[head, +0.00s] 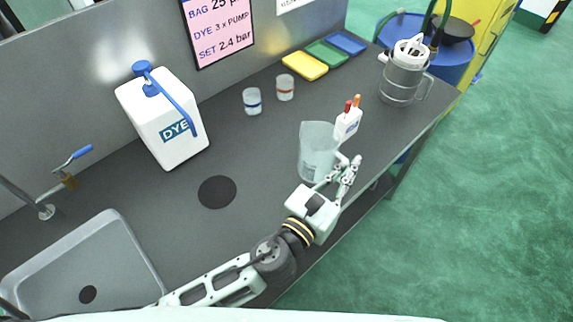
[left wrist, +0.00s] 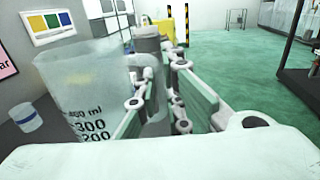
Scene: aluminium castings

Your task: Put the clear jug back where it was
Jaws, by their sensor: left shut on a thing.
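The clear jug (head: 315,145) is see-through, with its handle to the right, over the front right part of the dark bench in the head view. My left gripper (head: 345,172) is shut on its handle. In the left wrist view the jug (left wrist: 80,90) fills the left side, looks upright and shows black volume marks; the left gripper's fingers (left wrist: 160,100) lie on both sides of the handle. I cannot tell whether its base touches the bench. A black round mat (head: 217,192) lies bare on the bench, left of the jug. My right gripper is not in view.
A white dye canister (head: 162,115) stands at the back. Two small cups (head: 252,101) stand behind the jug. A white holder with pens (head: 347,124) is close behind it. A sink (head: 110,245) is at left.

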